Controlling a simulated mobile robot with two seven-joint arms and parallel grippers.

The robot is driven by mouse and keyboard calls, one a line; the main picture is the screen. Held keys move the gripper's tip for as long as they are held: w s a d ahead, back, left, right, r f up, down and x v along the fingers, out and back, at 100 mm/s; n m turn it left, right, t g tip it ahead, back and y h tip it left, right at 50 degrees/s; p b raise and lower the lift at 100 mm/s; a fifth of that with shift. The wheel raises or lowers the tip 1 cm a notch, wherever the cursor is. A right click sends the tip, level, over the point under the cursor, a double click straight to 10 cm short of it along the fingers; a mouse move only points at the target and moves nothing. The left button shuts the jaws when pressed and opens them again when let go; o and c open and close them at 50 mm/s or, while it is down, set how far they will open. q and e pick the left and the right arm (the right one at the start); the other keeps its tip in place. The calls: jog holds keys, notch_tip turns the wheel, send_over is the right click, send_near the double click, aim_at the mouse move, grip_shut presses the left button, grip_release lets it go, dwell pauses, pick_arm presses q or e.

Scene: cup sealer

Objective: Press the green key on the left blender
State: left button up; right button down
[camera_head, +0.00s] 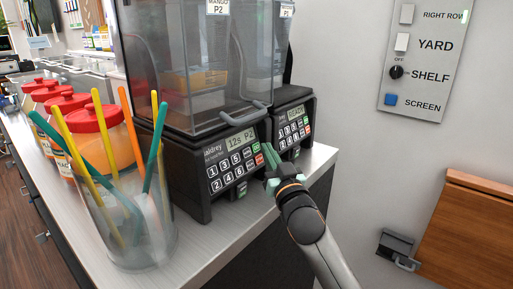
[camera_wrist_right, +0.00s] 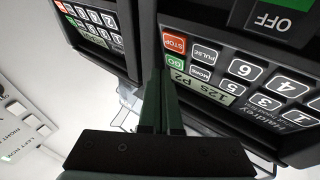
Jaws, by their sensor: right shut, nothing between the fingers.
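The left blender (camera_head: 212,165) is a black base with a clear hood, at the counter's right end. Its display (camera_head: 240,141) reads 12s P2, also in the wrist view (camera_wrist_right: 218,86). Its green GO key (camera_head: 256,148) sits beside the display, above the red STOP key (camera_head: 259,159); the GO key also shows in the wrist view (camera_wrist_right: 174,62). My right gripper (camera_head: 269,166) is shut and empty, close in front of the panel's right edge. In the wrist view its fingertips (camera_wrist_right: 160,76) are beside the GO key; contact cannot be told. My left gripper is out of view.
The right blender (camera_head: 291,125), its display reading READY, stands just behind my right gripper. A clear jar (camera_head: 155,262) with several coloured sticks stands at the front left. Red-lidded jars (camera_head: 100,113) line the counter's left side. A switch panel (camera_head: 420,95) is on the wall.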

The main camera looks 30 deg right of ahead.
jog(key=shift+w, duration=0.1)
dwell(0.6)
jog(key=shift+w+a+f, duration=0.15)
jog(key=shift+w, duration=0.15)
jog(key=shift+w+a+f, duration=0.1)
jog(key=shift+w+a, duration=0.05)
jog(key=shift+w, duration=0.2)
dwell(0.6)
jog(key=shift+s, duration=0.1)
jog(key=shift+s+d+r+p, duration=0.2)
jog(key=shift+s+d+p, duration=0.15)
jog(key=shift+s, duration=0.3)
jog(key=shift+s+d+r+p, duration=0.1)
jog(key=shift+s+r+p, duration=0.1)
jog(key=shift+s+p, duration=0.15)
jog(key=s, duration=0.1)
jog(key=s+d+p, duration=0.1)
jog(key=s+r+p, duration=0.1)
jog(key=shift+s+d, duration=0.25)
jog(key=shift+s, duration=0.1)
